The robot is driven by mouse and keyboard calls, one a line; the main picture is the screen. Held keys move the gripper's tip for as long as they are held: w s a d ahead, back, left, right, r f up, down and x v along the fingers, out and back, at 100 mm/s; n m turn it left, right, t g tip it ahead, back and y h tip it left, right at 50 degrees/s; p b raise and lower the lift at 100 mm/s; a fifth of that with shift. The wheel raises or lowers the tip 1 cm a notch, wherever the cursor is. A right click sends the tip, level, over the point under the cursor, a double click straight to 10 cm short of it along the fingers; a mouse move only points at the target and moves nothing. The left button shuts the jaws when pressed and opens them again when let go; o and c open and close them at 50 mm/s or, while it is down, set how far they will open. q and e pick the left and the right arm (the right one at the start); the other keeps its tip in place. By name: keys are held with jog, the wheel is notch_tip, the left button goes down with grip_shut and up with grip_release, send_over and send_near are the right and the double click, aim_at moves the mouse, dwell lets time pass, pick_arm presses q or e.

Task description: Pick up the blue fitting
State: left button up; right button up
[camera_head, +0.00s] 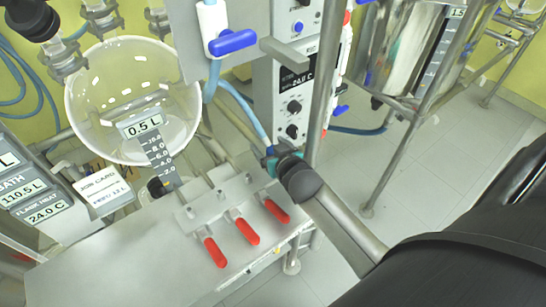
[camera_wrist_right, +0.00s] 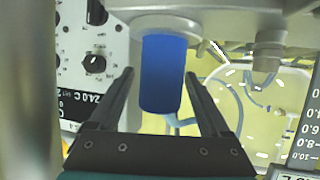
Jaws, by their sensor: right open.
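The blue fitting (camera_wrist_right: 163,75) is a smooth blue cylinder with a pale collar at its upper end in the right wrist view. It shows between the two dark fingers of my right gripper (camera_wrist_right: 160,86), which is open with a gap on each side of the fitting. Whether the fingers reach alongside the fitting in depth is hard to tell. In the head view my right gripper (camera_head: 268,162) is beside the metal bench, seen from behind, with its fingers mostly hidden. My left gripper is not in view.
A glass vessel (camera_head: 125,95) stands at the left above the metal bench (camera_head: 150,250), which has several red handles (camera_head: 243,231). A control panel (camera_head: 296,85) and a steel pole (camera_head: 325,75) are close to my right gripper. A blue handle (camera_head: 233,42) is higher up.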

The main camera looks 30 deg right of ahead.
jog(key=shift+c, duration=0.3)
grip_shut()
dwell(0.3)
jog(key=shift+r, duration=0.1)
